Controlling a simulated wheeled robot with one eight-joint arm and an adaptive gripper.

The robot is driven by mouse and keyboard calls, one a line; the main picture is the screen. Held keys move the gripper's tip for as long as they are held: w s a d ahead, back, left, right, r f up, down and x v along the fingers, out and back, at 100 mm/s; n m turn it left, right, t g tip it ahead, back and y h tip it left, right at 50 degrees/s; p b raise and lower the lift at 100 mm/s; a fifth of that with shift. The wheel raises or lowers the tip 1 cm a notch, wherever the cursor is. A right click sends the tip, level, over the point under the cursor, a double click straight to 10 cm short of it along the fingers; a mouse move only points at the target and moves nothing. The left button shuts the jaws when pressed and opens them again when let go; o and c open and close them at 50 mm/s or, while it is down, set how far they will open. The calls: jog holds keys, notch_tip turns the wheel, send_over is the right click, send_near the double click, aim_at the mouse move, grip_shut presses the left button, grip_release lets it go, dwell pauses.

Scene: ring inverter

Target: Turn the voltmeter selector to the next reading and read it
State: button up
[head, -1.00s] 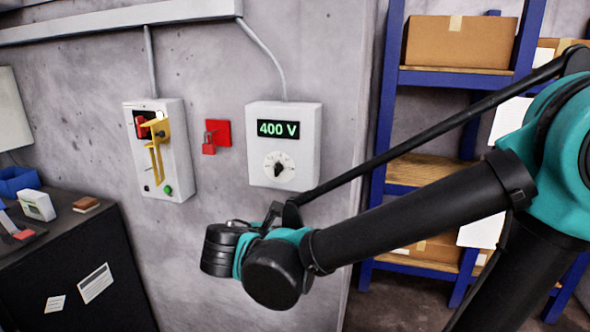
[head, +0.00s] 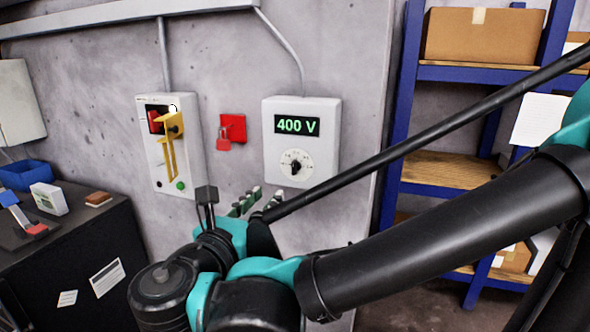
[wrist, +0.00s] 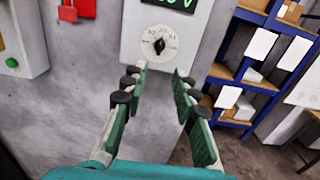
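The voltmeter is a pale box (head: 327,160) on the wall, and its display (head: 297,125) reads 400 V in green. Its round white dial with a black selector knob (head: 295,167) is below the display. In the wrist view the knob (wrist: 159,46) is at the top, ahead of and between my fingers, and the display is cut off. My gripper (wrist: 160,77) is open and empty, with green-padded fingers spread apart. In the head view my gripper (head: 243,203) is low and left of the dial, partly hidden by my arm. It appears apart from the knob.
Left of the voltmeter are a red padlock (head: 224,142) on a red plate and a switch box (head: 190,150) with a yellow lever. A dark cabinet (head: 100,235) stands at left. Blue shelving (head: 405,120) with cartons stands at right.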

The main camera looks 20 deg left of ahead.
aim_at(293, 168)
jog(key=w, duration=1)
jog(key=w+d, duration=0.1)
jog(key=w, duration=0.4)
jog(key=shift+w+d, duration=0.1)
jog(key=shift+w, duration=0.15)
jog(key=shift+c, duration=0.2)
grip_shut()
